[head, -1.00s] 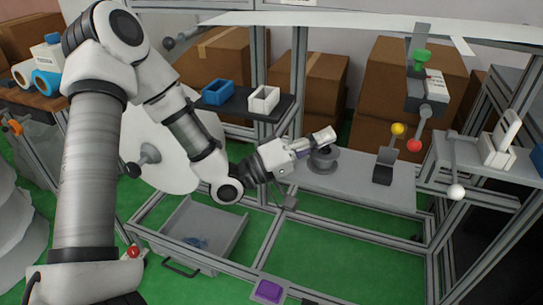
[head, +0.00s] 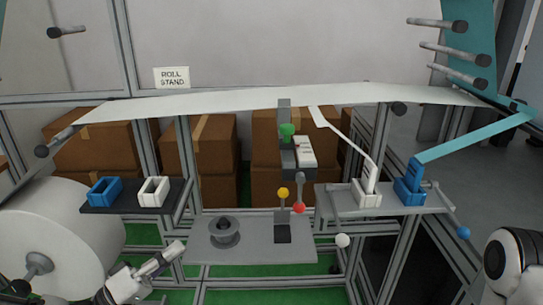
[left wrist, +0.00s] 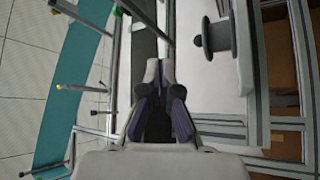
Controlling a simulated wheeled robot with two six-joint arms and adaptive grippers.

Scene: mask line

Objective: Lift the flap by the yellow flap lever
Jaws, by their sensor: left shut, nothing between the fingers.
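The yellow flap lever (head: 283,193) is a yellow ball on a short stem, standing upright above a dark grey block on the grey platform (head: 265,250). A red ball (head: 299,208) hangs just to its right. My left gripper (head: 178,248) comes in at the lower left of the head view, left of the platform and well apart from the yellow lever. Its fingers are together and empty. They also show in the left wrist view (left wrist: 166,72). The yellow lever cannot be made out surely in the wrist view. My right gripper is outside both views.
A dark spool post (head: 224,232) stands on the platform between my left gripper and the lever. A green knob (head: 287,131) sits above the lever. A white ball (head: 342,240) is to the right. A large white roll (head: 70,235) fills the left.

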